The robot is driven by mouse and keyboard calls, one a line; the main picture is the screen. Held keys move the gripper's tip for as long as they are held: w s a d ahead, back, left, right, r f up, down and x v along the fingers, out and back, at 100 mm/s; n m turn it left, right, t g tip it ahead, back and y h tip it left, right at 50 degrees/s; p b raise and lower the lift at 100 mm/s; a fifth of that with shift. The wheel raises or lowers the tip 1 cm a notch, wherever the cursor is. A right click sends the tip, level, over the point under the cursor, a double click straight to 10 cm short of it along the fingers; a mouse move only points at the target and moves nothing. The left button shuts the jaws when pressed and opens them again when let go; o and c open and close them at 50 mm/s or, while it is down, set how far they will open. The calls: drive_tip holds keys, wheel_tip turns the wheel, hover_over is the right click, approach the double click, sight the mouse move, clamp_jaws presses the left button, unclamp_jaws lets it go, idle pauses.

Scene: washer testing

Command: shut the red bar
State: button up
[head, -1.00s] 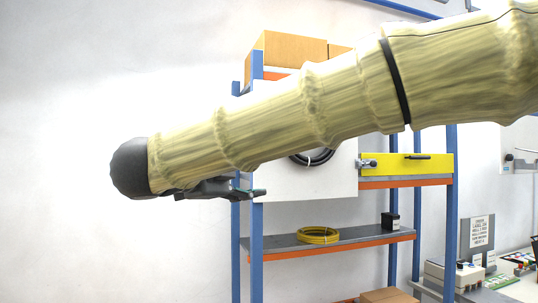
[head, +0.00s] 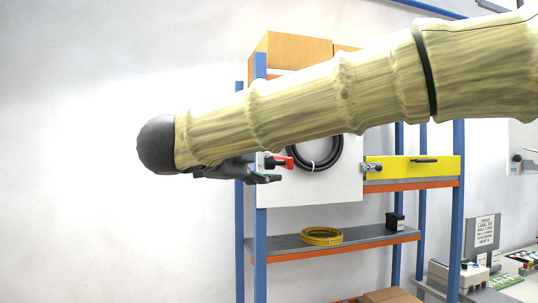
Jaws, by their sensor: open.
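The red bar (head: 284,162) shows as a small red piece on the left part of a white panel (head: 325,190), beside a small grey metal fitting. My gripper (head: 272,172) is open at the left edge of the panel, with its fingers pointing right. In the picture its fingertips lie close to the left end of the red bar and partly overlap the fitting. I cannot tell whether they touch. My arm hides the area above.
A blue-post shelf (head: 260,240) carries the panel, a black cable coil (head: 315,160), a yellow bar (head: 412,169) with a latch, and a yellow coil (head: 321,236). Cardboard boxes (head: 290,52) stand on top. The wall at left is clear.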

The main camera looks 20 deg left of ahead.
drive_tip(key=shift+x, duration=0.8)
clamp_jaws()
drive_tip(key=shift+d, duration=0.1)
